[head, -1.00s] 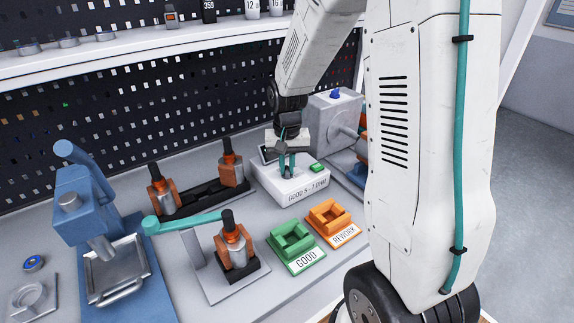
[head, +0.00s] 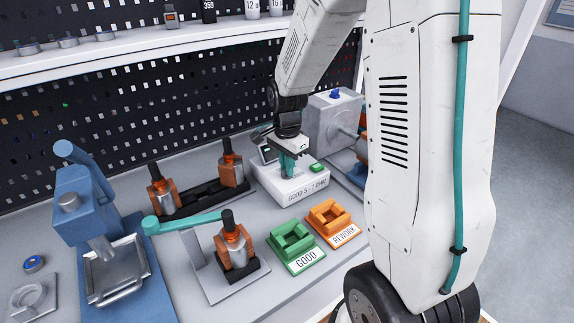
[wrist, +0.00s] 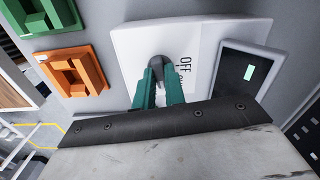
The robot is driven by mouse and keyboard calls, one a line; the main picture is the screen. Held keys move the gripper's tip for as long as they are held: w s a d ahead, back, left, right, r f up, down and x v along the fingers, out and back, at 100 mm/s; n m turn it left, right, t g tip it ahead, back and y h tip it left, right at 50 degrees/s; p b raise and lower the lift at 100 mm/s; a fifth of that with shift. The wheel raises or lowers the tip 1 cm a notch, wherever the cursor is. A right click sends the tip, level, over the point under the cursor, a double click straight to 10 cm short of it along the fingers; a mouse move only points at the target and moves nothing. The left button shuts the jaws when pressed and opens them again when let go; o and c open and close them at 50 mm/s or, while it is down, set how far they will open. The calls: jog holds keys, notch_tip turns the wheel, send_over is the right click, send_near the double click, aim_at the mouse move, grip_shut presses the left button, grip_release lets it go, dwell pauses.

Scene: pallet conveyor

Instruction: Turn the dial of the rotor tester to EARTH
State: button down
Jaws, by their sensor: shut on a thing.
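The rotor tester (head: 296,193) is a white box on the bench, marked "GOOD 5 - 7 OHM" on its front. In the wrist view its white top (wrist: 128,35) shows the printed word OFF beside the dial; other lettering is partly covered. The dark grey dial (wrist: 157,62) sits between the teal fingers of my gripper (wrist: 160,78), which is shut on it. In the head view my gripper (head: 288,172) points down onto the tester's top and hides the dial. I cannot read which mark the dial points at.
The tester's dark display (wrist: 235,85) shows a small pale green patch. The green GOOD tray (head: 304,259) and orange REWORK tray (head: 340,234) stand in front. A grey machine (head: 331,117) stands close behind right.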

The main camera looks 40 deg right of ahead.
jog(key=shift+m, duration=0.7)
jog(key=c, duration=1.5)
grip_release()
jog(key=shift+o, duration=0.2)
notch_tip(320, 180, up, 8)
jog(key=shift+f, duration=0.1)
